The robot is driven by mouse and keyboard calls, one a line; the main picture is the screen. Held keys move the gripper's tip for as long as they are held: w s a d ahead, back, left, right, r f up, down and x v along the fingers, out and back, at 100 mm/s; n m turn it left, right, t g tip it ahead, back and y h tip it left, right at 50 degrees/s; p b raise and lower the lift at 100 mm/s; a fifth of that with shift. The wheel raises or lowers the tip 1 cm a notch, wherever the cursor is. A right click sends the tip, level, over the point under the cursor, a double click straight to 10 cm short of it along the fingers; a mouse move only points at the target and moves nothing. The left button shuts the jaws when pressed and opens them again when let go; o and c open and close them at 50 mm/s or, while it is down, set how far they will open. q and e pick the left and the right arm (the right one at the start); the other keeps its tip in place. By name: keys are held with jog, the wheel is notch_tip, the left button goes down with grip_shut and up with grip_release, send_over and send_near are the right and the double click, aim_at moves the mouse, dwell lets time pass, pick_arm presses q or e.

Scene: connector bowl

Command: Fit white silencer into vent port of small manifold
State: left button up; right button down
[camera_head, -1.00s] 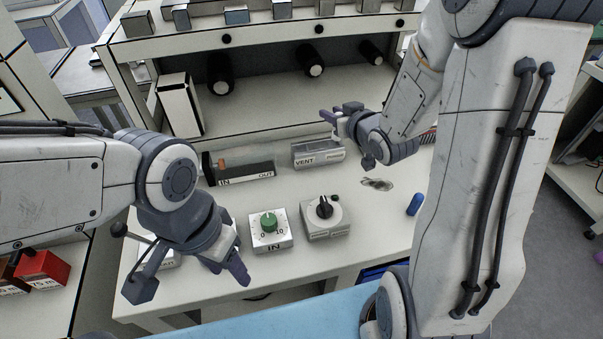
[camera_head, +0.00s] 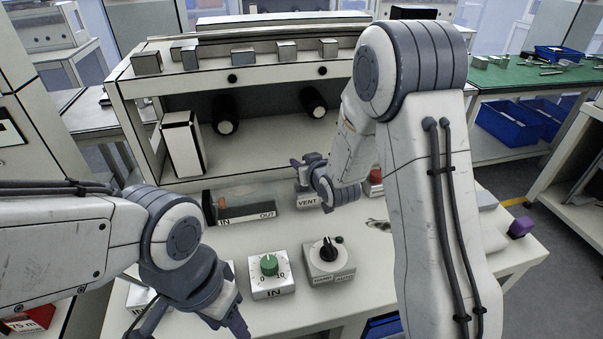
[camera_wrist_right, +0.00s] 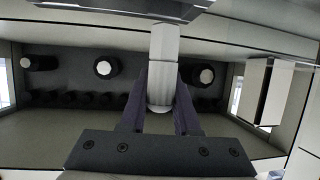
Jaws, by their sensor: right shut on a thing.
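My right gripper (camera_head: 308,167) is over the grey block marked VENT (camera_head: 307,202) on the bench and hides much of it. In the right wrist view, the right gripper (camera_wrist_right: 161,103) is shut on a white silencer (camera_wrist_right: 164,62), a pale cylinder with a rounded near end between the dark fingers. The silencer's far end meets a pale edge at the top of that view; I cannot tell whether it touches anything. No vent port can be made out. My left gripper (camera_head: 228,318) hangs low at the front left of the bench, its finger gap unclear.
A long block marked IN and OUT (camera_head: 247,207) lies left of the VENT block. In front stand a green-knob box (camera_head: 270,276) and a black-knob switch box (camera_head: 329,260). A red object (camera_head: 375,182) and a purple piece (camera_head: 521,228) are to the right. A shelf (camera_head: 240,160) stands behind.

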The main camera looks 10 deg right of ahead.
notch_tip(320, 180, down, 4)
jog(key=shift+r, duration=0.15)
jog(key=shift+f+b, duration=0.25)
jog(key=shift+b, duration=0.05)
jog(key=c, duration=0.6)
grip_release()
jog(key=shift+r, duration=0.1)
jog(key=shift+c, duration=0.2)
